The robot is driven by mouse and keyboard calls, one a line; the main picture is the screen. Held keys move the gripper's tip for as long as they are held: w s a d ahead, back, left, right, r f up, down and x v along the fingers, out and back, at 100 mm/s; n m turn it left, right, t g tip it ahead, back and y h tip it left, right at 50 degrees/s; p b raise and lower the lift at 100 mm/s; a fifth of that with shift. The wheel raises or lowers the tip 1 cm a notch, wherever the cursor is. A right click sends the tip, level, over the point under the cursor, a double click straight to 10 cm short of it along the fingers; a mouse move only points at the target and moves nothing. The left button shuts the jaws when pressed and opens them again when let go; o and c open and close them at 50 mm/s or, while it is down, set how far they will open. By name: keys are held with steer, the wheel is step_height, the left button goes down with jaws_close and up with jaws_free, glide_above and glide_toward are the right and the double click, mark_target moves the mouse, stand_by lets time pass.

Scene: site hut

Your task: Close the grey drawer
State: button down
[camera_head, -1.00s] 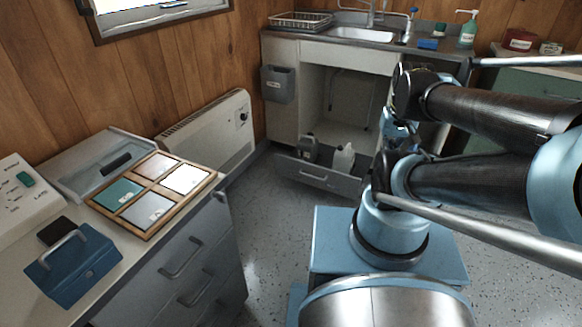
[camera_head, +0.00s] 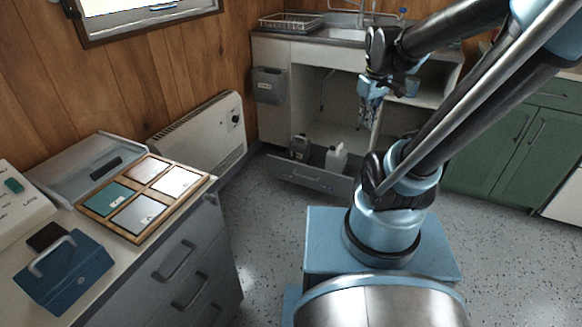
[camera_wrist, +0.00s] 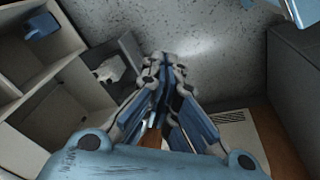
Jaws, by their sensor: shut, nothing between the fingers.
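The grey drawer (camera_head: 312,179) is low under the sink unit and stands pulled out. A dark container (camera_head: 299,147) and a white jug (camera_head: 336,158) stand in it. My arm hides part of the drawer's right end.
The sink unit (camera_head: 280,55) has an open, doorless front. A heater (camera_head: 205,130) is on the wall to its left. The near-left grey cabinet (camera_head: 215,240) carries a sample tray and blue box (camera_head: 65,275). Green cabinets (camera_head: 510,145) stand right. Speckled floor before the drawer is free.

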steer(key=w+a+f+n, duration=0.4)
steer(key=w+a, duration=0.1)
steer(key=w, duration=0.4)
steer(key=w+a+f+n, duration=0.3)
steer(key=w+a+n, duration=0.15)
steer(key=w, duration=0.45)
steer(key=w+a+f+n, duration=0.4)
steer(key=w+a+n, duration=0.1)
steer(key=w, duration=0.4)
steer(key=w+a+f+n, duration=0.3)
steer(key=a+f+n, duration=0.15)
steer(key=f, duration=0.65)
steer(key=w+a+f+n, duration=0.3)
steer(key=a+f, duration=0.3)
steer(key=f, duration=0.5)
steer(key=w+a+f+n, duration=0.2)
steer(key=a+f+n, duration=0.25)
steer(key=f, duration=0.55)
steer(key=w+d+f, duration=0.1)
steer(key=w+f, duration=0.5)
steer(key=f, duration=0.3)
steer(key=shift+w+d+f+h, duration=0.2)
steer(key=shift+d+f+h, duration=0.05)
steer(key=shift+f+h, duration=0.15)
